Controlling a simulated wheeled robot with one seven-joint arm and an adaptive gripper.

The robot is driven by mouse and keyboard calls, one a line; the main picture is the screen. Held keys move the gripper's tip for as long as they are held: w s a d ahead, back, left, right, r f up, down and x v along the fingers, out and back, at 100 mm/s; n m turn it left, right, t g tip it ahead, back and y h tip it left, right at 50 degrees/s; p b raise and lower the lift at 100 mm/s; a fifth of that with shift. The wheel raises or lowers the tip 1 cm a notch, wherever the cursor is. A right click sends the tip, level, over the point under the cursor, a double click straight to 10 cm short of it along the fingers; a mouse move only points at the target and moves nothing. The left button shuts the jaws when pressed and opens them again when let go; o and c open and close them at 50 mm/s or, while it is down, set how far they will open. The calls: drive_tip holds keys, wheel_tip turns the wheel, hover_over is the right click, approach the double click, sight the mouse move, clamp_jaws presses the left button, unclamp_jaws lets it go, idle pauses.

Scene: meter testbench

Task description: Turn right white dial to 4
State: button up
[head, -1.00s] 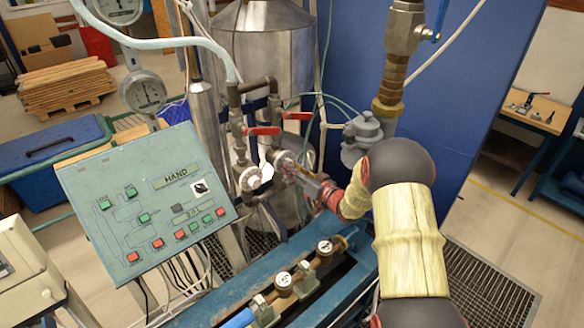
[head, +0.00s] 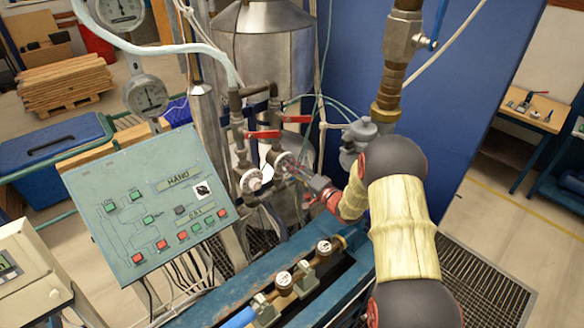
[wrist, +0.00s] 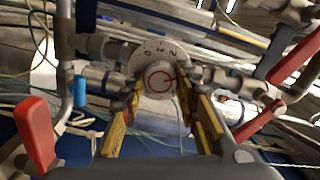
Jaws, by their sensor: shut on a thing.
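The right white dial (head: 283,161) sits on the pipework behind the control panel. In the wrist view this dial (wrist: 159,58) is a round white face with dark marks along its top and a red ring at its centre. The marks are too blurred to read surely. My gripper (head: 293,168) reaches it from the right. In the wrist view the yellow-padded fingers of my gripper (wrist: 160,92) stand on either side of the dial's centre, shut on it. The left white dial (head: 251,181) is beside it, clear of my gripper.
Red-handled valves (head: 262,134) stand just above the dials; red handles also flank the wrist view (wrist: 36,133). A green control panel (head: 150,205) stands at left front. A blue beam (head: 285,270) with brass fittings runs below my arm. A blue wall panel (head: 440,110) is behind.

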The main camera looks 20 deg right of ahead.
drive_tip(key=shift+m+p, duration=0.35)
drive_tip(key=shift+m, duration=0.85)
drive_tip(key=o, duration=1.1)
drive_tip(key=shift+o, duration=0.2)
drive_tip(key=shift+d, duration=0.1)
drive_tip(key=v, duration=1.2)
